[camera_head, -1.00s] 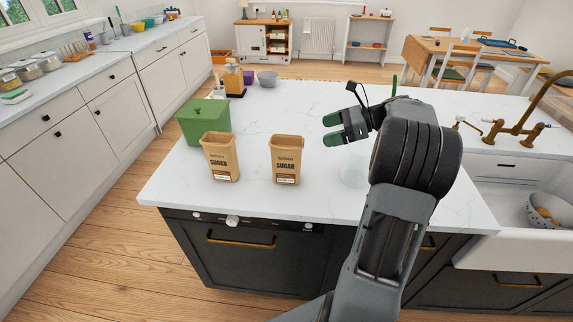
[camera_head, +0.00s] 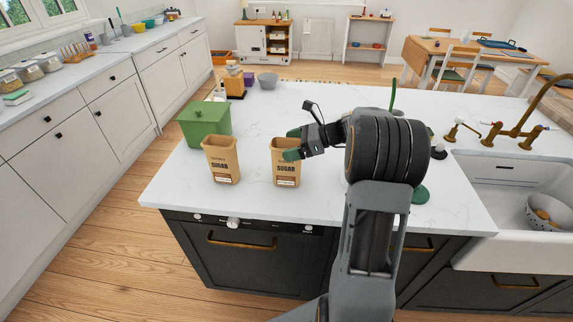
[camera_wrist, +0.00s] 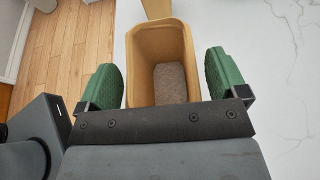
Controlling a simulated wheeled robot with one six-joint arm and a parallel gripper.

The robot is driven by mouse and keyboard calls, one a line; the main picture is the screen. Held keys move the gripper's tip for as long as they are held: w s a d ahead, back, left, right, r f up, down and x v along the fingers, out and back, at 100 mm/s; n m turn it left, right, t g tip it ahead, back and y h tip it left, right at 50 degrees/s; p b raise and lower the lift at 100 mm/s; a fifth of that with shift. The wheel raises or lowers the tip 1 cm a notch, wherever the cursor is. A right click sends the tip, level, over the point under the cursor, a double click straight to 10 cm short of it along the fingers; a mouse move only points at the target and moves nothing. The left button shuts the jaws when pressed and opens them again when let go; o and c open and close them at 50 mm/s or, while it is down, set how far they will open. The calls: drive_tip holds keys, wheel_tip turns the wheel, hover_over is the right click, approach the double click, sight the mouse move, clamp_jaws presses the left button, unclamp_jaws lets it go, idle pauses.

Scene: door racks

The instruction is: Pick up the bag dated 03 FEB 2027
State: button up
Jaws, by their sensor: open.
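Two open-topped brown paper bags labelled SUGAR stand upright on the white island counter. The left bag (camera_head: 221,160) is near the green box. The right bag (camera_head: 286,170) has my gripper (camera_head: 291,144) at its upper part. The date labels low on both bags are too small to read. In the wrist view, my gripper (camera_wrist: 170,82) is open, with its green fingers on either side of the right bag (camera_wrist: 133,62), showing gaps to both sides. A greyish-brown content shows inside that bag.
A green lidded box (camera_head: 204,122) stands behind the left bag. A coffee-coloured bottle-like item (camera_head: 234,82) and a grey bowl (camera_head: 267,80) are at the back left. The sink (camera_head: 510,205) and brass tap (camera_head: 520,125) are at right. The counter's front middle is clear.

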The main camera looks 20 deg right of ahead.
drive_tip(key=shift+w+a+f, duration=0.1)
drive_tip(key=shift+w+a, duration=0.05)
drive_tip(key=shift+a, duration=0.15)
drive_tip(key=c, duration=1.5)
